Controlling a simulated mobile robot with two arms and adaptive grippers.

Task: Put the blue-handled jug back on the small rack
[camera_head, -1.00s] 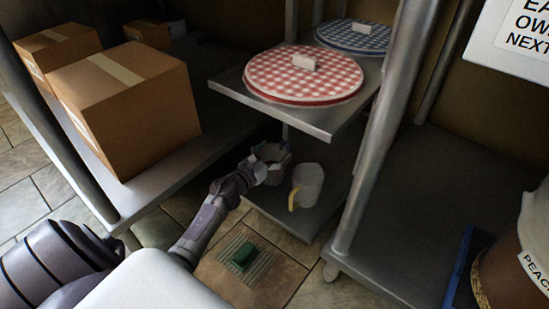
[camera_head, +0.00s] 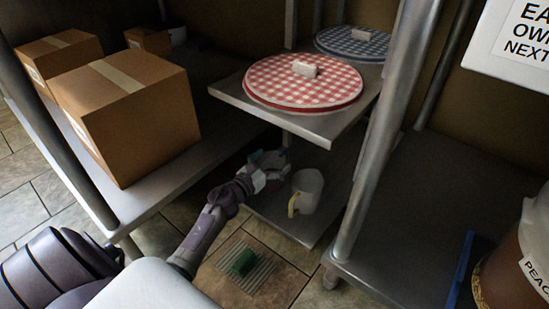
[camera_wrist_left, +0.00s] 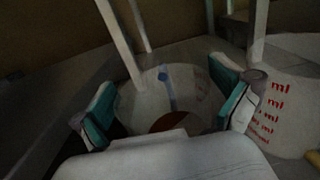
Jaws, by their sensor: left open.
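My left gripper (camera_head: 269,158) is low beside the lower shelf of the small rack (camera_head: 275,212). In the left wrist view its teal-padded fingers (camera_wrist_left: 168,104) are spread wide with a gap between them. A pale, clear jug with a blue handle strip (camera_wrist_left: 166,76) shows between and just beyond the fingers. It looks to be on the lower shelf, but its base is hidden and I cannot tell whether a finger touches it. In the head view my gripper largely hides this jug. My right gripper is not in view.
A yellow-handled jug (camera_head: 309,187) stands close right of my gripper; its red markings show in the left wrist view (camera_wrist_left: 285,105). Above is the rack's upper shelf with a red checked lid (camera_head: 285,88) and a blue one (camera_head: 352,45).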

